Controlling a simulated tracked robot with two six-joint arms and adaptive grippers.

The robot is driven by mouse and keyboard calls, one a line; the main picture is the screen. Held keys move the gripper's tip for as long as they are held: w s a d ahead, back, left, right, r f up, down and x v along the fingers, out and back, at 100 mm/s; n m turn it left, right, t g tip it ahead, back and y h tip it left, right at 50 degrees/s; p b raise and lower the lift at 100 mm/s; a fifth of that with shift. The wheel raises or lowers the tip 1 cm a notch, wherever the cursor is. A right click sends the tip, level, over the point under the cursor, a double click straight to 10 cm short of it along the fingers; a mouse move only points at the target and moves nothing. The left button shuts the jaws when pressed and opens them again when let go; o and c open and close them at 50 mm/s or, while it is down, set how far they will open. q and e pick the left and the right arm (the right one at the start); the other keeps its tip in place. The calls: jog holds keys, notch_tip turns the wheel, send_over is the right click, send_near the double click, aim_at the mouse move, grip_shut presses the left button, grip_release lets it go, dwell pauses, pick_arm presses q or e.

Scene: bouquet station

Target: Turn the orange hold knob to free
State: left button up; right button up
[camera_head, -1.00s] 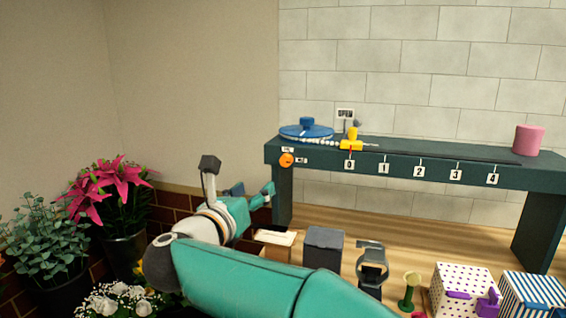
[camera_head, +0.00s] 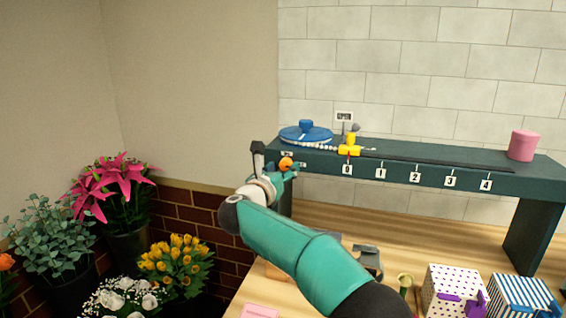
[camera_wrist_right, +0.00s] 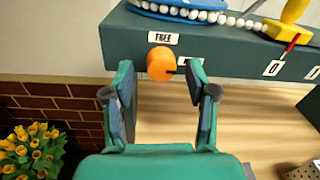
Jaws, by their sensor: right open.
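The orange hold knob (camera_head: 286,163) sits on the front face at the left end of the dark green bench (camera_head: 400,176). In the right wrist view the knob (camera_wrist_right: 160,63) has a dark pointer mark on its right side. A label reading FREE (camera_wrist_right: 163,38) is above it. My left gripper is not in view.
A blue disc (camera_head: 305,133) with white beads and a yellow slider (camera_head: 349,150) are on the bench top, a pink cylinder (camera_head: 522,145) at its right. Flower pots stand at left. Dotted (camera_head: 447,292) and striped boxes stand at the lower right.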

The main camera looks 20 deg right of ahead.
jog(key=shift+w+d, duration=0.2)
jog(key=shift+w, duration=0.1)
jog(key=shift+c, duration=0.3)
grip_shut()
